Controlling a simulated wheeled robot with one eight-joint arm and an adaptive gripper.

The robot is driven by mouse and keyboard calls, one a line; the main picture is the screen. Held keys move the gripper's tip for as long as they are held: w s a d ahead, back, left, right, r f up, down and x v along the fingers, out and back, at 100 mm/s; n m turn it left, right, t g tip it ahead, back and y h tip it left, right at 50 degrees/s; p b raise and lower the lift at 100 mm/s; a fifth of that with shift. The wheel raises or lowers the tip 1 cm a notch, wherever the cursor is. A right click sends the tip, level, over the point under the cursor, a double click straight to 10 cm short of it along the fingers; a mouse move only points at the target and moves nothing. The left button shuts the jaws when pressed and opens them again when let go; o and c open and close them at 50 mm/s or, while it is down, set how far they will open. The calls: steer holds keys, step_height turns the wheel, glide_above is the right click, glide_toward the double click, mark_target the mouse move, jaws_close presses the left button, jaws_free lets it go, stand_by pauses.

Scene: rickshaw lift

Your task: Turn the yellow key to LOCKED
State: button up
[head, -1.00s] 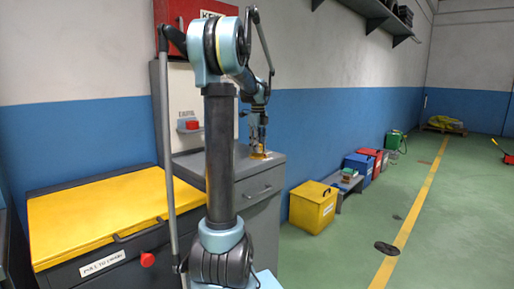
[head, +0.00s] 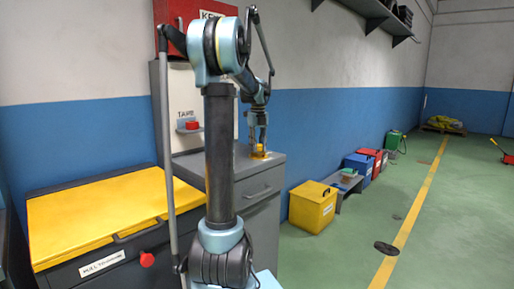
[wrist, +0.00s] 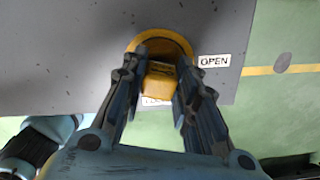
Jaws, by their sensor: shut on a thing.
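The yellow key (wrist: 160,80) stands on a round yellow base (wrist: 166,41) set in the grey cabinet top. My gripper (wrist: 160,66) points down and is shut on the key, one finger on each side. A white OPEN label (wrist: 214,61) lies to the right of the base. A second white label (wrist: 156,101) lies below the key, mostly covered by it, and its word is not readable.
The grey cabinet (head: 262,182) has a drawer handle on its front. A yellow-topped chest (head: 100,210) stands to the left, and a red box (head: 171,28) hangs on the wall above. A yellow bin (head: 313,207) stands right of the cabinet. Green floor beyond is mostly clear.

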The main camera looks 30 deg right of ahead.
stand_by(0.4)
steer(key=shift+m, duration=0.7)
steer(key=o, duration=1.1)
